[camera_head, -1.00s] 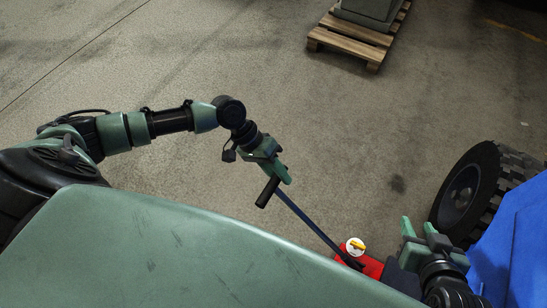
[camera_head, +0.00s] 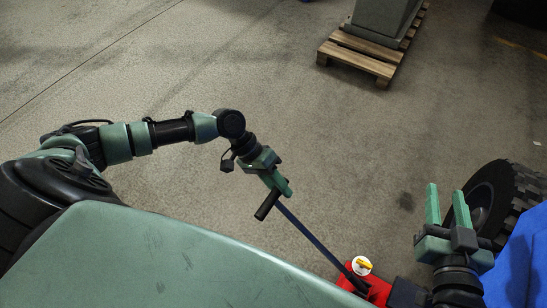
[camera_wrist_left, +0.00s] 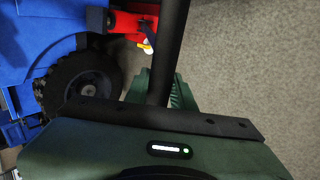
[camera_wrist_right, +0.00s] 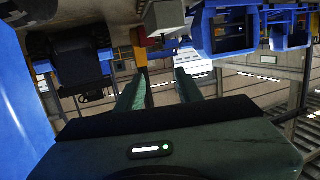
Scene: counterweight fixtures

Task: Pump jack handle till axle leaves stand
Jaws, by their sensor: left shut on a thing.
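The red jack (camera_head: 376,289) stands on the floor at the lower right of the head view, with a white and yellow cap on top. Its long dark handle (camera_head: 312,237) slants up and left to a black grip (camera_head: 267,204). My left gripper (camera_head: 281,186) is shut on the handle near this grip. In the left wrist view the handle (camera_wrist_left: 168,50) runs between the green fingers, with the red jack (camera_wrist_left: 127,26) beyond. My right gripper (camera_head: 447,200) is open and empty, right of the jack. I cannot make out the axle or stand.
A black-tyred wheel (camera_head: 491,200) and a blue body (camera_head: 522,262) stand close at the right. A wooden pallet (camera_head: 357,61) with a grey block (camera_head: 382,18) lies farther off. The floor between is clear. The right wrist view shows blue machinery (camera_wrist_right: 222,30).

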